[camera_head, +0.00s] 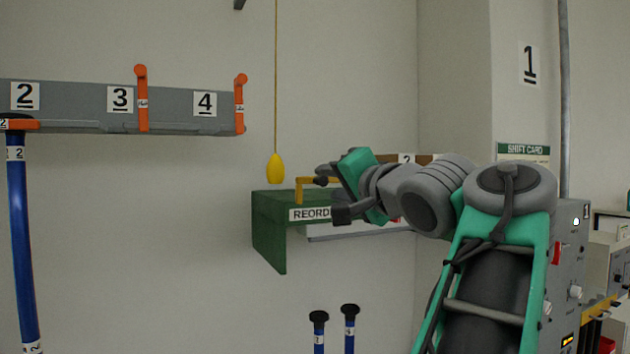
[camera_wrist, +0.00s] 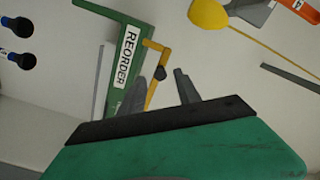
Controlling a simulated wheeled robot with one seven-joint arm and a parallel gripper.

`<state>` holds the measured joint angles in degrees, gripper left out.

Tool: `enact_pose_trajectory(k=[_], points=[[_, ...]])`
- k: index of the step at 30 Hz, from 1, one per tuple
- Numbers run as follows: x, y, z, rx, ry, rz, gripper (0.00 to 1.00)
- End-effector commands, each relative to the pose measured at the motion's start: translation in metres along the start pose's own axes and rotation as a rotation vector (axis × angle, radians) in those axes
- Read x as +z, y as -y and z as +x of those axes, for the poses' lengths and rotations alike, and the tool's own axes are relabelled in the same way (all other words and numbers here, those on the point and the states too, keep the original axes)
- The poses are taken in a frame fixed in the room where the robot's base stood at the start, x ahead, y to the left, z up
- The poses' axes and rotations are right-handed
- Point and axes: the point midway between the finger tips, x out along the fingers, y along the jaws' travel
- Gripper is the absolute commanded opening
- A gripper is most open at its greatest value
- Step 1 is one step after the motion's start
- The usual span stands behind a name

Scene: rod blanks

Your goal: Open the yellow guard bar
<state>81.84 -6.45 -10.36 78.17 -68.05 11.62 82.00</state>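The yellow guard bar (camera_head: 300,190) stands at the front of the green box marked REORDER (camera_head: 268,225). A gripper finger partly hides it in the head view. My gripper (camera_head: 334,196) is at the right front of the box. In the wrist view my gripper (camera_wrist: 160,78) is open, its fingers spread either side of the bar and knob. I cannot tell whether a finger touches them.
A yellow pull (camera_head: 275,168) hangs on a cord just above the box. A grey rack (camera_head: 75,105) with orange latches is at upper left, with a blue rod (camera_head: 20,230) hanging from it. Two black-topped blue rods (camera_head: 319,330) stand below. A grey control panel (camera_head: 568,260) is at right.

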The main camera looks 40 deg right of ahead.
Motion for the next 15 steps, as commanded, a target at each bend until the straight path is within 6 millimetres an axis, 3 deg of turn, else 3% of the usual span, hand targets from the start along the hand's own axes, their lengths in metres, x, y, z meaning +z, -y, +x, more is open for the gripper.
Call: enact_pose_trajectory(k=[15], points=[[0.001,0.002,0.075,-0.004,0.004,0.012,0.39]])
